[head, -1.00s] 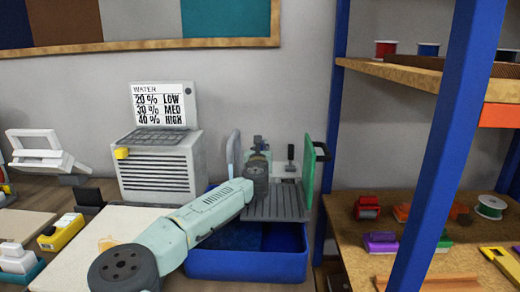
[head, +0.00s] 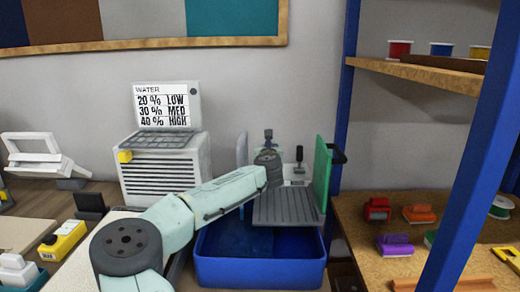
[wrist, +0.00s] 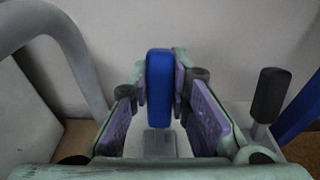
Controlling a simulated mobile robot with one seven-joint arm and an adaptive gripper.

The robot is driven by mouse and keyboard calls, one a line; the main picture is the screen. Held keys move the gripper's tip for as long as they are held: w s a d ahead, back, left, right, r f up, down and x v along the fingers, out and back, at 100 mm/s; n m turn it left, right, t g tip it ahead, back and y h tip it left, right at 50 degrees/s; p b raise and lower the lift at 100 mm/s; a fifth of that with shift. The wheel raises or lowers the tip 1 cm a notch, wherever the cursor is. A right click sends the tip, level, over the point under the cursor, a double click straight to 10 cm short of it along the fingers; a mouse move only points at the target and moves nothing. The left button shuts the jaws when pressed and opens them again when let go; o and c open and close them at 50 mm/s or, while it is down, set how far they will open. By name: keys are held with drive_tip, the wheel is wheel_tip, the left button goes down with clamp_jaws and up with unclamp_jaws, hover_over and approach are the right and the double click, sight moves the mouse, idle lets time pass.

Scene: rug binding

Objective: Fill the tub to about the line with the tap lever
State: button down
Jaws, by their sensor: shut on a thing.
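The blue tub (head: 262,270) stands low at the middle right in the head view, under a grey ridged board. Its inside shows dark blue; I cannot tell the water level or see a line. In the wrist view my gripper (wrist: 160,98), with purple pads, is shut on an upright blue lever (wrist: 159,75), which I take to be the tap lever. A grey curved pipe (wrist: 70,42) rises at the left. In the head view my arm reaches over the tub's left side, and the fingertips are too hidden to make out.
A sign (head: 166,105) reads water 20% low, 30% med, 40% high. A green panel (head: 322,175) stands right of the ridged board (head: 287,207). A black-handled lever (wrist: 268,95) stands right of my gripper. A blue shelf post (head: 345,100) rises at the right.

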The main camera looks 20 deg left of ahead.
drive_tip(key=shift+w+a, duration=0.15)
drive_tip(key=shift+a, duration=0.15)
drive_tip(key=shift+w+d+g, duration=0.1)
drive_tip(key=shift+d+g, duration=0.05)
drive_tip(key=shift+g, duration=0.35)
drive_tip(key=c, duration=1.5)
unclamp_jaws()
drive_tip(key=shift+f, duration=0.1)
drive_tip(key=shift+d, duration=0.1)
drive_tip(key=v, duration=1.2)
